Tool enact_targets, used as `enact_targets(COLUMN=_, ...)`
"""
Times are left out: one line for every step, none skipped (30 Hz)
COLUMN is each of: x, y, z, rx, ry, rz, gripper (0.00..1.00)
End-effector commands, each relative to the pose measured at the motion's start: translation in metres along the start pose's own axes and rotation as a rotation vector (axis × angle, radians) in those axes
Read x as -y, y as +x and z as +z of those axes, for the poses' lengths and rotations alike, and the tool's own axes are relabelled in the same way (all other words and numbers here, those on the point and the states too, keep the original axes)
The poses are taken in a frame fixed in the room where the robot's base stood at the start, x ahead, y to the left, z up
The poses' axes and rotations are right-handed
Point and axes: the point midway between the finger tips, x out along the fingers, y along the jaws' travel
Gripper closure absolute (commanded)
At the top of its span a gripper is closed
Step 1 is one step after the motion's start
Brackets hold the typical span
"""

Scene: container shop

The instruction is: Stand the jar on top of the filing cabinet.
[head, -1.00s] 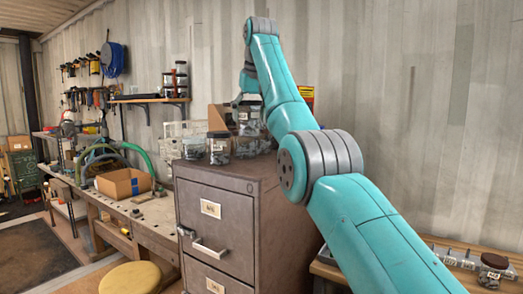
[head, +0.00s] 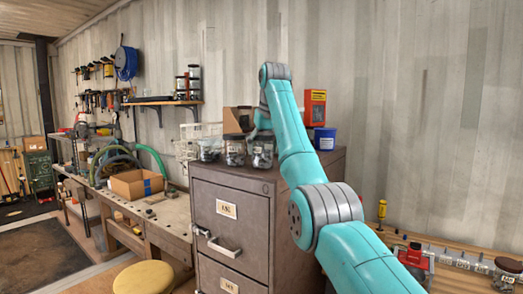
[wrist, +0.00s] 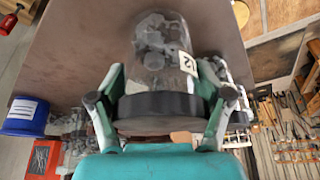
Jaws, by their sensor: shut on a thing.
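The filing cabinet (head: 232,213) is brown-grey metal with labelled drawers. In the wrist view its flat brown top (wrist: 80,45) lies beneath the held jar. The jar (wrist: 160,55) is clear glass with dark grey contents, a dark lid and a white label reading 12. My gripper (wrist: 160,78) is shut on it near the lid, one finger on each side. In the head view my gripper (head: 263,132) and the jar (head: 262,153) are over the cabinet's top, towards the front. The jar looks upright. I cannot tell whether its base touches the top.
Two similar jars, one (head: 235,152) close beside the held jar and another (head: 209,150) further left, stand on the cabinet. A blue tub (head: 325,139), a red-orange box (head: 315,107) and a brown box (head: 236,119) are at the back.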

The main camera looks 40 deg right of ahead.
Motion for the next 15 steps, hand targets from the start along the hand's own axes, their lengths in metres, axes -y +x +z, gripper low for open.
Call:
enact_targets(x=-0.0014, y=0.0027, z=-0.0002, rx=-0.002, ry=0.001, rz=0.000, gripper=0.90)
enact_targets(x=-0.0017, y=0.0036, z=-0.0003, rx=-0.003, ry=0.001, rz=0.001, gripper=0.90)
enact_targets(x=-0.0017, y=0.0036, z=-0.0004, rx=-0.003, ry=0.001, rz=0.001, gripper=0.91)
enact_targets(x=-0.0016, y=0.0034, z=-0.0005, rx=-0.004, ry=0.000, rz=0.001, gripper=0.91)
enact_targets(x=-0.0015, y=0.0033, z=-0.0005, rx=-0.004, ry=0.000, rz=0.000, gripper=0.91)
enact_targets(x=-0.0014, y=0.0032, z=-0.0005, rx=-0.003, ry=0.000, rz=0.000, gripper=0.91)
enact_targets(x=-0.0014, y=0.0032, z=-0.0005, rx=-0.003, ry=0.000, rz=0.000, gripper=0.91)
enact_targets(x=-0.0014, y=0.0032, z=-0.0005, rx=-0.003, ry=0.000, rz=0.000, gripper=0.91)
enact_targets(x=-0.0013, y=0.0036, z=-0.0003, rx=-0.003, ry=0.000, rz=0.000, gripper=0.91)
enact_targets(x=-0.0013, y=0.0042, z=-0.0001, rx=-0.003, ry=0.000, rz=0.000, gripper=0.91)
enact_targets(x=-0.0013, y=0.0050, z=0.0002, rx=-0.003, ry=0.000, rz=0.000, gripper=0.91)
enact_targets(x=-0.0013, y=0.0052, z=0.0003, rx=-0.002, ry=0.000, rz=0.000, gripper=0.14)
enact_targets(x=-0.0013, y=0.0051, z=0.0003, rx=-0.002, ry=0.000, rz=0.000, gripper=0.06)
enact_targets(x=-0.0013, y=0.0051, z=0.0003, rx=-0.002, ry=0.000, rz=0.000, gripper=0.00)
enact_targets(x=-0.0013, y=0.0051, z=0.0003, rx=-0.002, ry=0.000, rz=0.000, gripper=0.00)
